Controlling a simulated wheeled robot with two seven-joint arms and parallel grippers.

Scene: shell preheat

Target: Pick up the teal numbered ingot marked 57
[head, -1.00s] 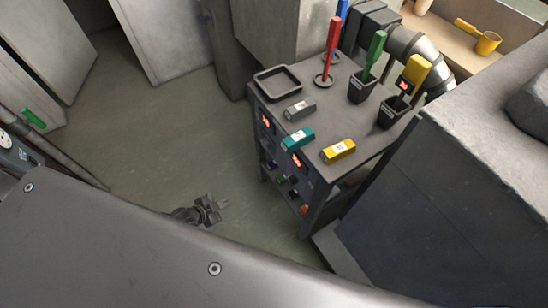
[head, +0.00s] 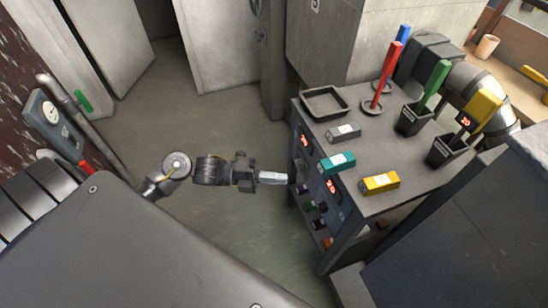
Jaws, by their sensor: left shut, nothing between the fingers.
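The teal ingot (head: 338,163) lies on the dark cart top near its left front edge, with a pale label on top that is too small to read. A grey ingot (head: 343,133) lies behind it, and a yellow ingot (head: 380,183) lies to its right and nearer. My left gripper (head: 284,178) is shut and empty, pointing right, just left of the cart's edge in the picture and apart from the teal ingot. My right gripper is not in view.
The cart (head: 413,177) also bears a square black tray (head: 325,103), a red-handled tool (head: 387,74) and dark holders with green (head: 437,82) and yellow handles (head: 485,109). A large grey block (head: 490,220) stands at right. The floor (head: 215,125) left of the cart is clear.

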